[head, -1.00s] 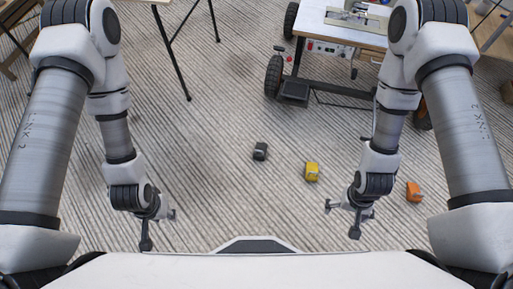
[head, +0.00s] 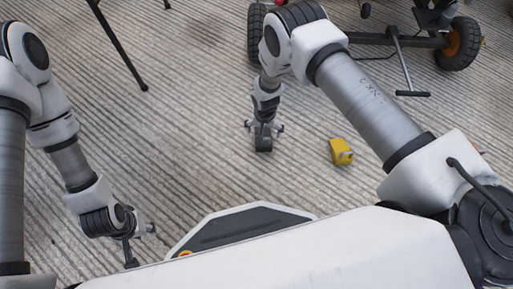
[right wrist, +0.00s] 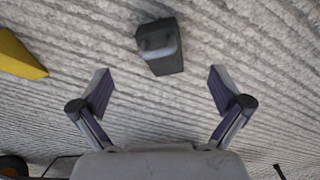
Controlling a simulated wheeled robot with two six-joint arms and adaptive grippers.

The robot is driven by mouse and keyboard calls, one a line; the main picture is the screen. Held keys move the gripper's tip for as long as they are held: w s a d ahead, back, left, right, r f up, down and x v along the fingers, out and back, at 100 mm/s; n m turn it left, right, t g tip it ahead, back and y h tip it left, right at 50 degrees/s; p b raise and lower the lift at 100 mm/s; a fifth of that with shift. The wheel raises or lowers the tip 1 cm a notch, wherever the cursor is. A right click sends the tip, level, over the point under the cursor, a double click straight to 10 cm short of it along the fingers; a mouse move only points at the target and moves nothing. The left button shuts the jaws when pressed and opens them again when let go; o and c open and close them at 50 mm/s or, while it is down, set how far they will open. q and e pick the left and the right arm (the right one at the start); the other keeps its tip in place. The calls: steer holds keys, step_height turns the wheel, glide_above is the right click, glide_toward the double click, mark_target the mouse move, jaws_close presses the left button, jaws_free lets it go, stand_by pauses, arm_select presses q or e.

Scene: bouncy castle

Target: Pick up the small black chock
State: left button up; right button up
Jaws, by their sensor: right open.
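The small black chock (head: 263,144) lies on the ribbed grey floor, just below my right gripper (head: 264,126) in the head view. In the right wrist view the black chock (right wrist: 162,48) is at the top centre, beyond the two spread fingers (right wrist: 160,93), with a lighter grey bar on it. My right gripper is open and empty, and the chock is not between its fingertips. My left gripper (head: 140,245) is at the lower left of the head view, its fingers spread and nothing in them, far from the chock.
A yellow chock (head: 341,152) lies to the right of the black one; it also shows in the right wrist view (right wrist: 18,56). A wheeled cart (head: 410,42) stands at the top right. A thin black stand leg (head: 118,46) is at the upper left. The floor between is clear.

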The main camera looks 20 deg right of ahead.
mark_target(267, 145)
steer(key=shift+s+f, duration=0.2)
steer(key=shift+f, duration=0.9)
steer(key=shift+f+b, duration=0.3)
steer(key=shift+b, duration=0.1)
steer(key=f+b, duration=0.1)
steer(key=f, duration=0.1)
steer(key=f+b, duration=0.3)
steer(key=f, duration=0.2)
steer(key=shift+w+d+b, duration=0.2)
steer(key=shift+w+b, duration=0.1)
steer(key=shift+w, duration=0.05)
steer(key=shift+r, duration=0.15)
arm_select(q)
step_height(267, 145, down, 6)
steer(key=shift+f, duration=0.25)
arm_select(e)
steer(key=c, duration=1.4)
